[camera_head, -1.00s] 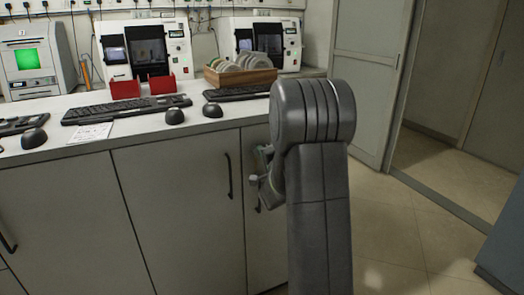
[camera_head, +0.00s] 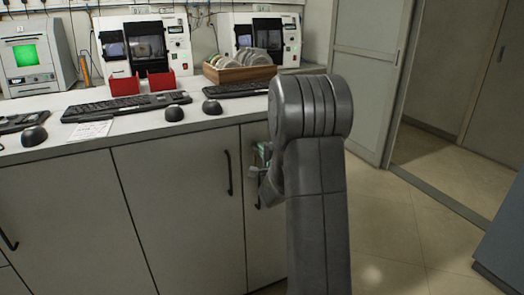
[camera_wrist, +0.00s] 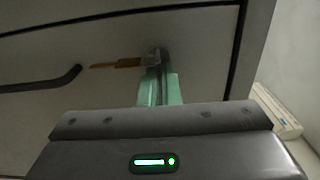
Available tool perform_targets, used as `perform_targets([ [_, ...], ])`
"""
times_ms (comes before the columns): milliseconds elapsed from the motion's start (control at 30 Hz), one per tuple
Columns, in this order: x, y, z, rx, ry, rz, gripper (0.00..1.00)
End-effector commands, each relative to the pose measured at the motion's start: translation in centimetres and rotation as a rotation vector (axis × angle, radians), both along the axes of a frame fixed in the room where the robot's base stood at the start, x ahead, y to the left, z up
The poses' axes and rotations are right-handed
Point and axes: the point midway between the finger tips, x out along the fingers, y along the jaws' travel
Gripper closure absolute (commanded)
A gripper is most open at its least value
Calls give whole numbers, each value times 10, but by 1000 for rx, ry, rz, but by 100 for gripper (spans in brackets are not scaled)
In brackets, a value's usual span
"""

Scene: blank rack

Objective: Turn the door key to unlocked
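The cabinet door (camera_head: 185,215) with the lock is below the counter, and a dark bar handle (camera_wrist: 42,80) shows on it in the wrist view. The door key (camera_wrist: 158,56) is a small grey piece at the door face, with an orange-brown tag-like part (camera_wrist: 118,64) pointing left from it. My gripper (camera_wrist: 160,74) has pale green fingers close together, with their tips at the key; they appear shut on it. The tips cover part of the key, so its exact turn is hard to read. In the head view my arm hides most of the key area.
The counter (camera_head: 65,158) above carries keyboards, mice, red bins (camera_head: 125,86) and a wooden crate (camera_head: 238,74) of discs, with machines behind. A blue-grey block (camera_head: 500,245) stands at the lower right. Open tiled floor (camera_head: 395,215) lies right of my arm.

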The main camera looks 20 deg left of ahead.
Motion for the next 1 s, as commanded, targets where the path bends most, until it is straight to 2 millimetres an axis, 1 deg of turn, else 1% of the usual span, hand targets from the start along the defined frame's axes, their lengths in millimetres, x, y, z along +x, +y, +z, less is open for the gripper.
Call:
perform_targets([
  [33, 0, -1, -1, -1, 2, -2, 95],
  [133, 0, -1, -1, 0, 1, -1, 75],
  [433, -1, -1, 0, -1, 1, -1, 75],
  [567, -7, -9, 0, -2, 1, -1, 75],
  [667, -17, -21, 0, -2, 1, -1, 75],
  [1000, -67, -80, 0, -2, 1, -4, 75],
])
